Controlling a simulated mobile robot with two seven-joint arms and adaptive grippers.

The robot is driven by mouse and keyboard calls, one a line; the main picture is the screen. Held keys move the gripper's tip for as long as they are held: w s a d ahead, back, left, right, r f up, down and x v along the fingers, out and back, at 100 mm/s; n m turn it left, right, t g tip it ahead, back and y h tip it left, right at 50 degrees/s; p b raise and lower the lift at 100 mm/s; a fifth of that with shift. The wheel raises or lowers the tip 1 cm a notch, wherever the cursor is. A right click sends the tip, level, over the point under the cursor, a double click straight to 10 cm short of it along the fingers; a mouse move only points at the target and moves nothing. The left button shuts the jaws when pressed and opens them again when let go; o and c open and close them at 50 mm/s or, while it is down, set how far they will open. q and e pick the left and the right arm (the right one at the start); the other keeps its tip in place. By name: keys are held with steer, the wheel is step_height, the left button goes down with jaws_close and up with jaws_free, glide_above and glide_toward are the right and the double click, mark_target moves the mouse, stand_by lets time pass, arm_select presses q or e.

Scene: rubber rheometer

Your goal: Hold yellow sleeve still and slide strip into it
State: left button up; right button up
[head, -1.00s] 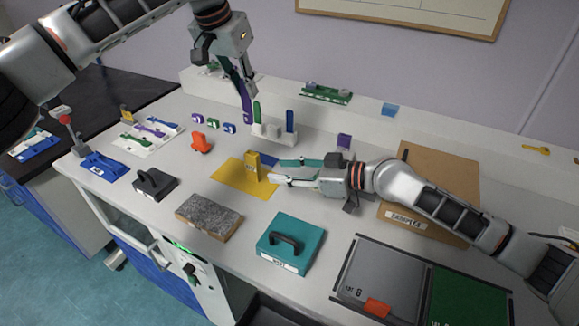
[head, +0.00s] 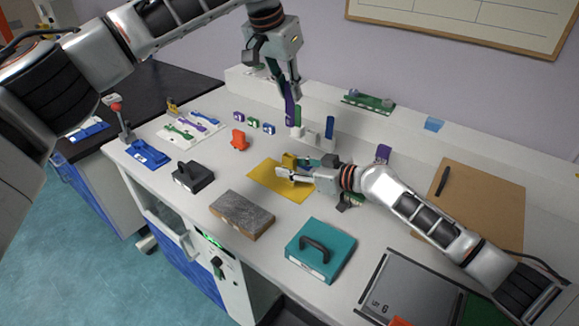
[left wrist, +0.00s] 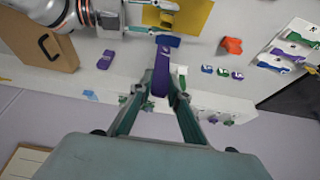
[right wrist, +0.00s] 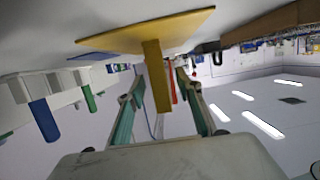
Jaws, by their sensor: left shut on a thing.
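My left gripper (head: 289,88) is shut on a purple strip (left wrist: 161,70). The strip hangs below it, in the air beside the white rack in the head view (head: 290,110). The yellow sleeve (head: 289,160) stands upright on a yellow mat (head: 272,183). My right gripper (head: 296,168) is low over the mat, its fingers on either side of the sleeve and apparently apart. The sleeve (right wrist: 157,75) also shows between those fingers in the right wrist view. The right fingers partly hide it in the head view, and contact is unclear.
A white rack (head: 311,138) holding upright green and blue strips stands behind the sleeve. An orange piece (head: 239,140) lies left of the mat. A grey block (head: 241,214), black-handled block (head: 192,177) and teal case (head: 320,250) stand in front.

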mark_target(289, 112)
steer(key=shift+w+a+f, duration=0.15)
steer(key=shift+w+a, duration=0.05)
steer(key=shift+a, duration=0.1)
jaws_close()
arm_select(q)
steer(key=shift+s+f, duration=0.1)
steer(key=shift+f, duration=2.9)
